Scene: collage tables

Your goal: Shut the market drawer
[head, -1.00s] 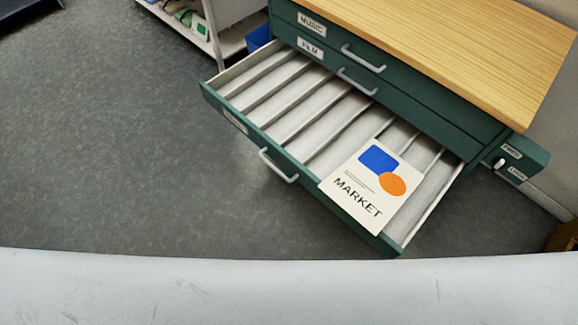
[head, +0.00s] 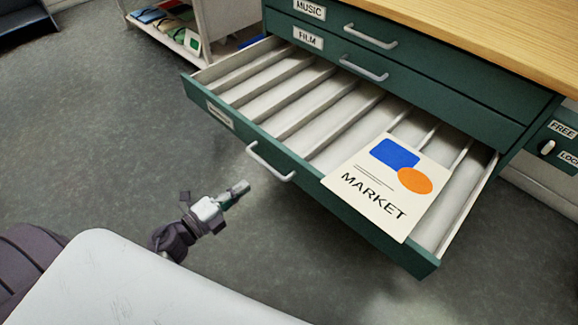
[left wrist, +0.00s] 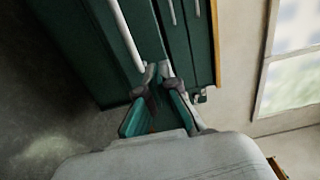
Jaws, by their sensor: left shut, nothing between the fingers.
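The market drawer (head: 300,165) is pulled out of a green cabinet (head: 430,85); it has a pale slatted inside. A card reading MARKET (head: 385,185), with a blue and an orange shape, lies over its right part and front edge. The drawer's silver handle (head: 268,165) is on its front. My left gripper (head: 242,187) is shut and empty, in front of the drawer front and just below and left of the handle. In the left wrist view its fingertips (left wrist: 157,68) are close together near a pale bar and green fronts. My right gripper is not in view.
Closed drawers labelled MUSIC (head: 310,9) and FILM (head: 308,37) are above. A side lock panel (head: 550,140) reads FREE and LOC, with a small knob. A low shelf (head: 185,30) stands back left. Open floor (head: 100,130) lies left of the drawer.

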